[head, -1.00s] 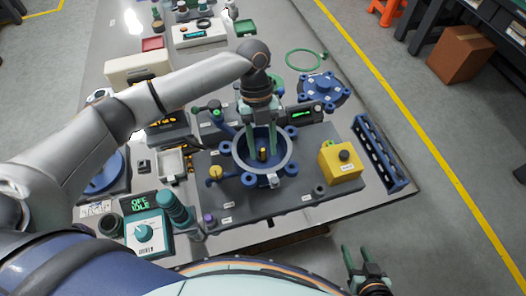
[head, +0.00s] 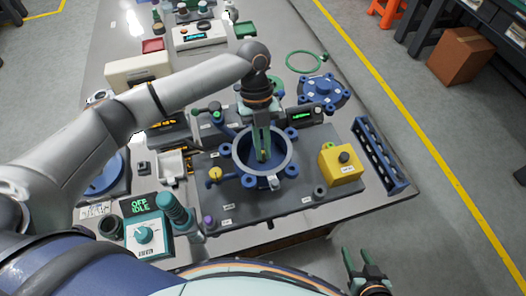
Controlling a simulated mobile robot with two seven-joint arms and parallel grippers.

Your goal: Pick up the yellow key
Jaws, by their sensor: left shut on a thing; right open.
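My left gripper (head: 263,152) reaches down into the blue round vessel with the pale rim (head: 241,167) on the dark plate. Its green fingers are close together and shut on a small yellow piece, which I take to be the yellow key (head: 263,158). Only a little of the key shows between the fingertips; the rest is hidden. The key is inside the ring of the vessel, and I cannot tell whether it still touches the floor. My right gripper (head: 358,256) is open and empty, off the table's front edge at the lower right.
A yellow box with a black knob (head: 341,164) stands right of the vessel. A blue rack (head: 380,154) lies along the right edge. A blue lobed lid (head: 323,90) and a green ring (head: 302,61) lie behind. A teal dial box (head: 148,233) is at front left.

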